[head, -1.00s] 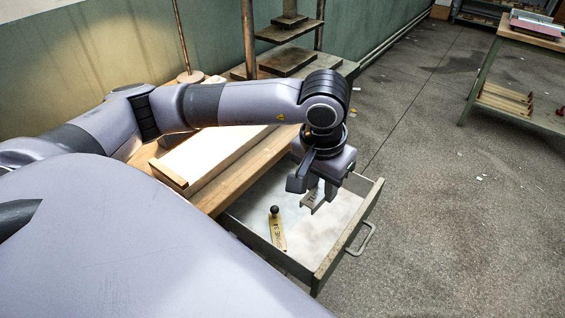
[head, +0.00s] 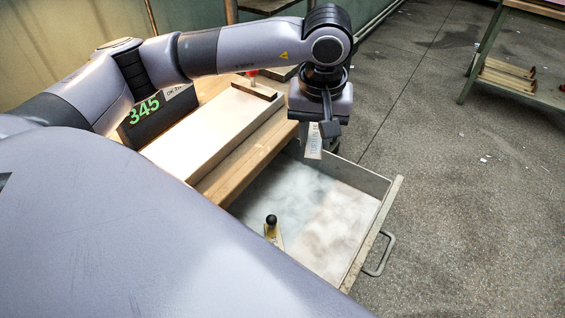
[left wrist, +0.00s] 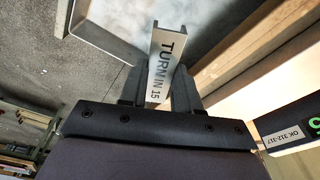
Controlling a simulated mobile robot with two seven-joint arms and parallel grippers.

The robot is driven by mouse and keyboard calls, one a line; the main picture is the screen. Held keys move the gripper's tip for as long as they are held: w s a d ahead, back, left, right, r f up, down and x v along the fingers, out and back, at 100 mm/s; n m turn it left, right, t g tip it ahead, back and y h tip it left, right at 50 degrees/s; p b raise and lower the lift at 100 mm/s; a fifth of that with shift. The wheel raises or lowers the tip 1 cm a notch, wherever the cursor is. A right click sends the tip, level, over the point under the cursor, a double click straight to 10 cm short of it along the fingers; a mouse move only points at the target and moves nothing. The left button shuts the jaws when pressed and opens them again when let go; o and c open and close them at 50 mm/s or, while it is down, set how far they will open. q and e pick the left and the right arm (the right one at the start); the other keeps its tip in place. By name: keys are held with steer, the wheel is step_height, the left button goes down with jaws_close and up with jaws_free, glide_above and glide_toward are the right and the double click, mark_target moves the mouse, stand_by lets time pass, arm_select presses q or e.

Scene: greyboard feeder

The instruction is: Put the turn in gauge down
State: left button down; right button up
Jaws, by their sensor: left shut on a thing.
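The turn in gauge is a pale metal channel piece (head: 314,143) marked "TURN IN 15", which also shows in the left wrist view (left wrist: 161,62). My left gripper (head: 325,130) is shut on it; in the left wrist view the two dark fingers (left wrist: 158,88) clasp its sides. In the head view the gauge hangs upright below the gripper, over the corner of the open drawer (head: 373,222) beside the wooden bench edge. Part of the gauge is hidden by a finger. My right gripper is not in view.
A brass-coloured piece with a black knob (head: 271,228) is in the drawer, whose pale floor is otherwise clear where visible. A pale board (head: 215,125) lies on the bench. Behind it stands a dark display (head: 148,117) reading 345 in green.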

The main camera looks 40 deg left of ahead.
arm_select(q)
steer(key=n+b, duration=0.1)
steer(key=w+f+n+b, duration=0.1)
steer(key=shift+w+a+f+n, duration=0.1)
steer(key=shift+a+f+n, duration=0.15)
steer(key=shift+f+n, duration=0.05)
steer(key=shift+w+n+y+b, duration=0.15)
steer(key=shift+n+y+b, duration=0.15)
steer(key=shift+n+b, duration=0.35)
steer(key=b, duration=0.1)
glide_above(307, 203)
steer(key=f, duration=1.5)
steer(key=shift+d+f, duration=0.2)
steer(key=shift+f, duration=2.2)
steer(key=shift+f+b, duration=0.1)
steer(key=shift+b, duration=0.25)
steer(key=c, duration=0.8)
jaws_free()
steer(key=shift+s, duration=0.2)
